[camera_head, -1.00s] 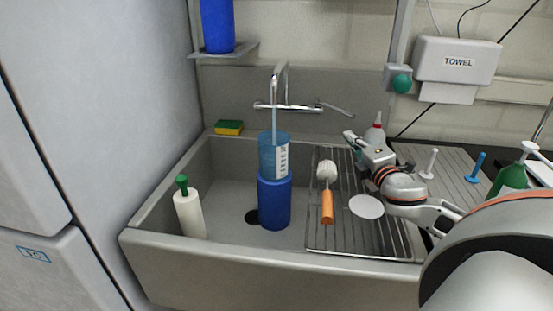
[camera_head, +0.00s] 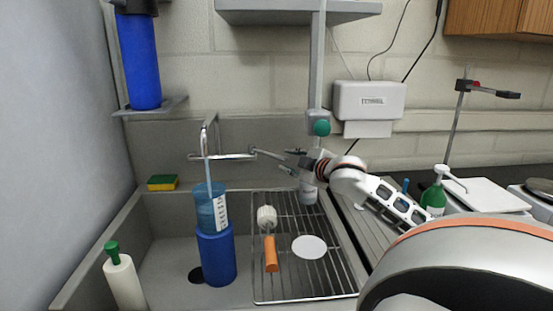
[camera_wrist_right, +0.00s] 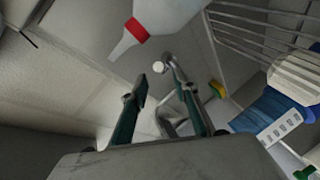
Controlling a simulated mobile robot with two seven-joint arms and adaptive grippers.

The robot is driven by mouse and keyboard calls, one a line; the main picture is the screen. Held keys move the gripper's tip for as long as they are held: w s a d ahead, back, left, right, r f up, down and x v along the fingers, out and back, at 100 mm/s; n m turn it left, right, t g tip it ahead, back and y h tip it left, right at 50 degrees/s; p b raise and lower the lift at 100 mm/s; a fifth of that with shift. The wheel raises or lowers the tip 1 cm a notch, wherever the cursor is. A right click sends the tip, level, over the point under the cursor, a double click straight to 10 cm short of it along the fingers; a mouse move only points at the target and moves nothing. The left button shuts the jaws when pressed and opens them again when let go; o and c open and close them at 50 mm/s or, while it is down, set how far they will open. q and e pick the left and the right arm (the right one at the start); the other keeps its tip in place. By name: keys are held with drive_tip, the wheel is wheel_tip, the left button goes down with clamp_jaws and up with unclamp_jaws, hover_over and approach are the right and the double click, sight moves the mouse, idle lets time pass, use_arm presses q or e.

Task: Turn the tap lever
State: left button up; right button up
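The tap (camera_head: 222,156) is chrome and mounted on the wall behind the sink, with its lever (camera_head: 267,153) reaching out to the right. A thin stream runs from its spout into a clear blue jug (camera_head: 211,208), which stands on a blue cylinder (camera_head: 217,255) in the sink. My right gripper (camera_head: 289,163) is at the lever's free end. In the right wrist view its two fingers (camera_wrist_right: 163,90) are apart with nothing held, and the tap shows beyond them (camera_wrist_right: 172,64). Whether a finger touches the lever I cannot tell. My left gripper is out of view.
A red-capped bottle (camera_wrist_right: 165,18) stands close beside my right gripper. A drying rack (camera_head: 325,277) with a brush (camera_head: 270,252) and white disc (camera_head: 309,247) lies below. A sponge (camera_head: 162,183) sits on the rim. A green knob (camera_head: 321,128) and towel dispenser (camera_head: 370,101) are above.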

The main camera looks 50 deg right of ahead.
sight(281, 158)
drive_tip(key=shift+b+x, duration=0.35)
drive_tip(key=shift+x, duration=3.6)
clamp_jaws()
